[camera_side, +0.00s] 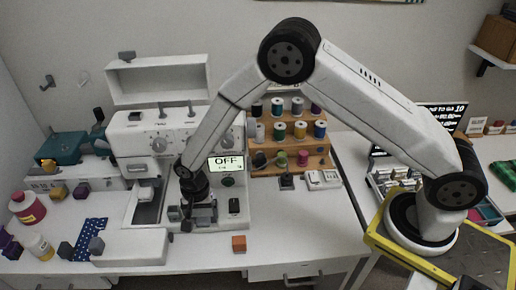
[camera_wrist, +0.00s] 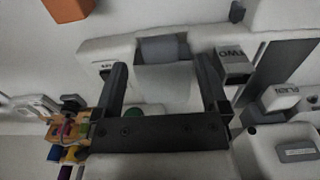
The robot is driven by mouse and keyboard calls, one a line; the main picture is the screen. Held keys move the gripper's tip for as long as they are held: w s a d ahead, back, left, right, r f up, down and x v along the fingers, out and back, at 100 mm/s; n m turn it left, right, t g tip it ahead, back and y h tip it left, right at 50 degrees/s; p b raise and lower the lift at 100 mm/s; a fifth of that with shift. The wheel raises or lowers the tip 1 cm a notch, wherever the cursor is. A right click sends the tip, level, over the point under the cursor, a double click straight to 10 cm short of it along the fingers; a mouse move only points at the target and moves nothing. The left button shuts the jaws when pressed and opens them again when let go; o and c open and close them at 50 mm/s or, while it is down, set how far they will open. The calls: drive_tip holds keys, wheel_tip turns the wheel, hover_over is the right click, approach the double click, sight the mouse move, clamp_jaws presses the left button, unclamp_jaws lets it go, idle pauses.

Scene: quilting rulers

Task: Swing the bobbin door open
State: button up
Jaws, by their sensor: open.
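The white sewing machine (camera_side: 160,130) stands on the table and its display (camera_side: 226,163) reads OFF. My gripper (camera_side: 194,214) is low at the front of the machine, right of the needle area. In the wrist view my gripper (camera_wrist: 165,78) is open, its two dark fingers apart. A pale machine part and a grey panel (camera_wrist: 164,48) show between and beyond the fingers. The panel may be the bobbin door; I cannot tell for sure, nor whether a finger touches it. In the side view my gripper hides much of this spot.
A grey labelled block (camera_wrist: 232,64) is close to the right finger. An orange cube (camera_side: 239,243) lies on the table in front of the machine. Dotted blue cloth (camera_side: 88,238) and grey cubes are at left. A wooden thread rack (camera_side: 262,160) stands behind. The front right table is clear.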

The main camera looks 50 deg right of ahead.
drive_tip(key=shift+f, duration=1.4)
clamp_jaws()
